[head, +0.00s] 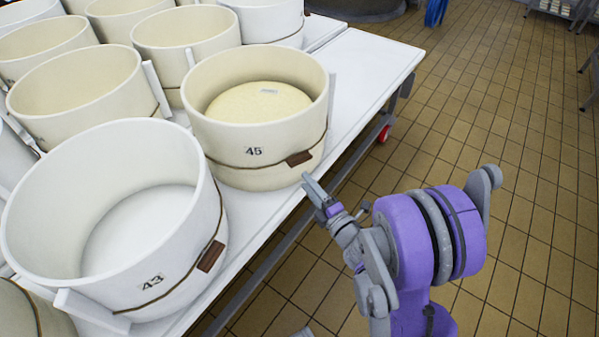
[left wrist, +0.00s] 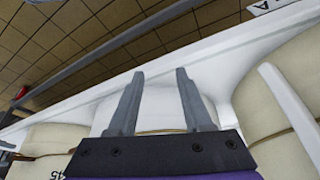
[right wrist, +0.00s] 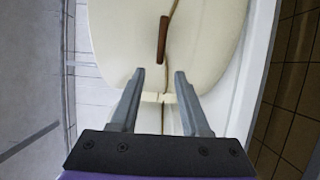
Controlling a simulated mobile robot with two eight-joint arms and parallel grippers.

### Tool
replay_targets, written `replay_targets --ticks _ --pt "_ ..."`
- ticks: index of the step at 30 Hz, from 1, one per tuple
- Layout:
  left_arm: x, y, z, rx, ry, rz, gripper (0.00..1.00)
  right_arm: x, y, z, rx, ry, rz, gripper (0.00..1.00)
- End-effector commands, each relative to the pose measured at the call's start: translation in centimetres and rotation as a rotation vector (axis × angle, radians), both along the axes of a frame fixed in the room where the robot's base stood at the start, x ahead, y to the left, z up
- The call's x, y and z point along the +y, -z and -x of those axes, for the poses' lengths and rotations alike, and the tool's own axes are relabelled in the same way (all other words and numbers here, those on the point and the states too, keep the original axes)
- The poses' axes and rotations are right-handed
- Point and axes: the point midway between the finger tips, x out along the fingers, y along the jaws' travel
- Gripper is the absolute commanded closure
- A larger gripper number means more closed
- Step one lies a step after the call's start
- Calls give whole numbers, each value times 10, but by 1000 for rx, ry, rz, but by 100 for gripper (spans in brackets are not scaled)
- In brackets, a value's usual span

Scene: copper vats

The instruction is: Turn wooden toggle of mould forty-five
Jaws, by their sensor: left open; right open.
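Mould 45 (head: 253,175) is a round cream tub on the white table, with a pale cheese inside. A cord runs round it, and its brown wooden toggle (head: 299,158) lies along the cord on the front right side. My right gripper (head: 310,186) is just below and right of the toggle. In the right wrist view the open, empty right gripper (right wrist: 160,73) points at a cream mould wall, and the toggle (right wrist: 163,40) lies a little beyond the fingertips, between their lines. My left gripper (left wrist: 158,73) is open and empty in the left wrist view, over moulds.
Mould 43 (head: 150,235), white and empty, stands in front left of mould 45, with its own brown toggle (head: 210,257). Several more moulds crowd the table behind and left. The white table top (head: 365,75) is bare at right. Tiled floor (head: 480,110) lies open beyond it.

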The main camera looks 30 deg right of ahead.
Motion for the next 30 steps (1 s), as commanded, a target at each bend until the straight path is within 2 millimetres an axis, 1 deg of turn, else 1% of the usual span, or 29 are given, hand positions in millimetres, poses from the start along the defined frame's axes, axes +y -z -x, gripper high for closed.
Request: replay_targets --ticks 1,3,6,9,25,28,30 --pt "0 0 0 0 0 0 50 -1 0 8 0 3 1 54" --pt "0 0 0 0 0 0 50 -1 0 17 0 1 1 54" --pt "0 0 0 0 0 0 50 -1 0 25 0 1 1 54" --pt "0 0 0 0 0 0 50 0 0 28 0 0 0 54" --pt "0 0 0 0 0 0 50 0 0 28 1 2 -4 54" --pt "0 0 0 0 0 0 50 -3 -5 26 7 33 -48 54" --pt "0 0 0 0 0 0 50 -6 -11 23 20 83 -123 54"
